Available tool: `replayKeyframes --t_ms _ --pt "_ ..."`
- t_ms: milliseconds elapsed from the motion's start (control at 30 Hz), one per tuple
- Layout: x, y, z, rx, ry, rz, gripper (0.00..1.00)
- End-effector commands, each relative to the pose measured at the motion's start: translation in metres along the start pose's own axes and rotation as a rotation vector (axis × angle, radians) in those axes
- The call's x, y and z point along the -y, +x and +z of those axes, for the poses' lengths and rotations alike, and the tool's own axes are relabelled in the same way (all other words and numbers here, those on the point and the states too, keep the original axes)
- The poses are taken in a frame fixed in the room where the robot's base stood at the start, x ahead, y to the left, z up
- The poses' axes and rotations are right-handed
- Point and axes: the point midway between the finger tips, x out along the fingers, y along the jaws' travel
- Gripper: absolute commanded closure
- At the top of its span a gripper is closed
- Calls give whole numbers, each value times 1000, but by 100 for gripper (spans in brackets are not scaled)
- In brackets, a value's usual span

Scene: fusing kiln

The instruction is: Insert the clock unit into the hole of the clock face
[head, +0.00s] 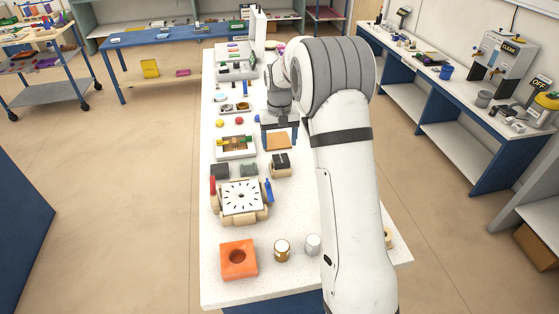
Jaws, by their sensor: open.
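The clock face (238,189) is a white square plate with black hour marks. It lies flat on a wooden fixture (243,220) with red and blue side pieces; its centre hole is too small to make out clearly. A small black block in a pale wooden holder (281,172), behind and to the right of the face, looks like the clock unit (280,160). My gripper (279,141) points down, open, beyond the black block and over an orange-brown square (279,145). It appears empty and apart from both the unit and the face.
An orange block with a round hole (239,260) and two small cylinders (282,250) (312,244) are near the front. A tray (236,156) and more items fill the far bench. White bench surface (296,208) is free right of the fixture.

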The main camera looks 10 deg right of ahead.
Motion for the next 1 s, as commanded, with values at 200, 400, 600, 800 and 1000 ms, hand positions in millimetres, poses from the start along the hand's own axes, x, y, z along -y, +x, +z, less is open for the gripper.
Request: replayKeyframes --t_ms 200,400,600,800,1000 --pt "-2 25 7 6 0 0 27" --pt "-3 53 9 2 -1 0 27" --pt "-3 60 9 -1 -2 0 27" --pt "-2 60 9 -1 -2 0 35" --pt "-2 60 9 0 -2 0 51"
